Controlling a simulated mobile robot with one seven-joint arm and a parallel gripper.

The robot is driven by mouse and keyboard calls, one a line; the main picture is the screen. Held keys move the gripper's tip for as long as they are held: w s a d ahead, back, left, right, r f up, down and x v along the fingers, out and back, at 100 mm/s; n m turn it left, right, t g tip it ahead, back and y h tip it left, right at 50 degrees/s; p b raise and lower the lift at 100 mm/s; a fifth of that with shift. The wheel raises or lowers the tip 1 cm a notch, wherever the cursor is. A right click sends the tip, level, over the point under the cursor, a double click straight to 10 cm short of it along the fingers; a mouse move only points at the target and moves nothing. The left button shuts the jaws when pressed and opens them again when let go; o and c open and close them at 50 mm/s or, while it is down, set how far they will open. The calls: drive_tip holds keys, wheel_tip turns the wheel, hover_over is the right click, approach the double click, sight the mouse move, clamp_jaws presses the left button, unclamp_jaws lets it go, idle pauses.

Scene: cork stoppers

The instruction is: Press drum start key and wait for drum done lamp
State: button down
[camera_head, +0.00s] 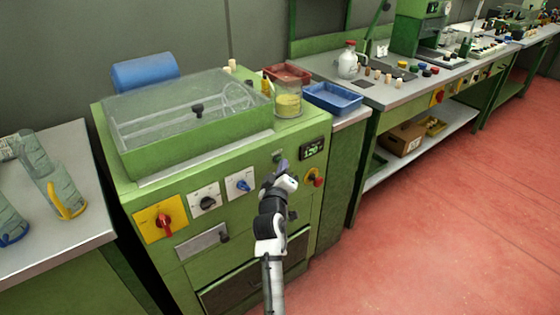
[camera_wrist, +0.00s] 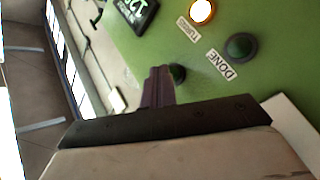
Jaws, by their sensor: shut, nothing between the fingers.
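The green drum machine (camera_head: 165,170) has a clear-lidded drum box on top. My gripper (camera_head: 282,165) is shut and empty at the upper right of its front panel. In the wrist view my shut fingers (camera_wrist: 158,88) point at the panel beside a dark green round key (camera_wrist: 177,74), which they partly cover. I cannot tell whether they touch it. The lamp marked DONE (camera_wrist: 241,46) is dark. A lamp beside it (camera_wrist: 202,11), with a label that seems to read TURNING, glows orange. The display (camera_head: 313,148) shows lit green digits; it also appears in the wrist view (camera_wrist: 137,12).
Rotary switches (camera_head: 240,184) line the panel to the left. A jar (camera_head: 288,100) and a blue tray (camera_head: 333,98) stand above. The red floor (camera_head: 420,240) at right is clear.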

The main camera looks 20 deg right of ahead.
drive_tip(key=shift+s+d+p, duration=0.2)
drive_tip(key=shift+s+p, duration=0.25)
drive_tip(key=shift+s, duration=0.25)
drive_tip(key=s+p, duration=0.1)
drive_tip(key=s+d+p, duration=0.1)
drive_tip(key=s+p, duration=0.2)
drive_tip(key=p, duration=0.1)
drive_tip(key=shift+s+d, duration=0.35)
drive_tip(key=shift+d, duration=0.05)
idle(0.4)
